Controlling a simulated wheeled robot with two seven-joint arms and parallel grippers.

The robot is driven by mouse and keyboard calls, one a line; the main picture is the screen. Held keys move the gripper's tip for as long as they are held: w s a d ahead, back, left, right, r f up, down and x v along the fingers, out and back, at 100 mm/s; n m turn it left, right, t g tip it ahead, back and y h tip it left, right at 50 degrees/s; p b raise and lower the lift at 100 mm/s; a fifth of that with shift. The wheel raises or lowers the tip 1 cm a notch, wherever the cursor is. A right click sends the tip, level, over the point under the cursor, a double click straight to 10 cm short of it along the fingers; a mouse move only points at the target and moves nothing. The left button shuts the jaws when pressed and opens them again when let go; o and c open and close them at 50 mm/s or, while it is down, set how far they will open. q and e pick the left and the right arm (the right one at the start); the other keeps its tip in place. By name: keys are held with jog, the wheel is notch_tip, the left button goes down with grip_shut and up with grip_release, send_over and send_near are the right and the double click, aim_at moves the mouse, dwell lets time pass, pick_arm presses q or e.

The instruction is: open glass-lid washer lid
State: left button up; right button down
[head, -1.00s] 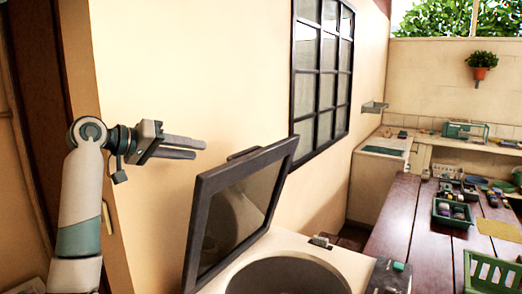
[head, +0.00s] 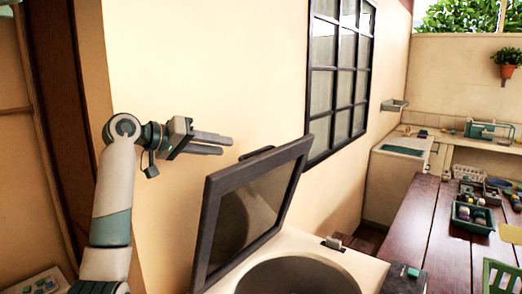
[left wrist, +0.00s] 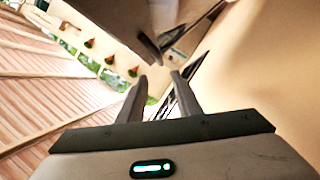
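The glass-lid washer (head: 345,262) is a cream box with a round dark drum opening at the bottom middle of the head view. Its lid (head: 252,212), a dark frame around a glass pane, stands raised and tilted, with the drum uncovered below. My left gripper (head: 228,145) is left of the lid's upper edge, apart from it and empty. In the left wrist view its two fingers (left wrist: 159,77) are spread with a gap between them. A dark grey slab at the top of that view may be the lid; I cannot tell. My right gripper is not in view.
A cream wall with a barred window (head: 340,80) rises behind the washer. A wooden table (head: 410,235) at right holds a green tray (head: 474,218) with small items. A counter with a sink area (head: 403,147) stands at the far back. A hanging plant (head: 507,65) is at upper right.

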aim_at(261, 151)
pick_arm(q)
jog(key=p+x, duration=0.6)
jog(key=x, duration=0.7)
jog(key=shift+w+d+p, duration=0.25)
jog(key=shift+d+p, duration=0.05)
jog(key=shift+p, duration=0.1)
jog(key=shift+w+d+f, duration=0.3)
jog(key=shift+d, duration=0.1)
jog(key=shift+w+d+f, duration=0.1)
grip_shut()
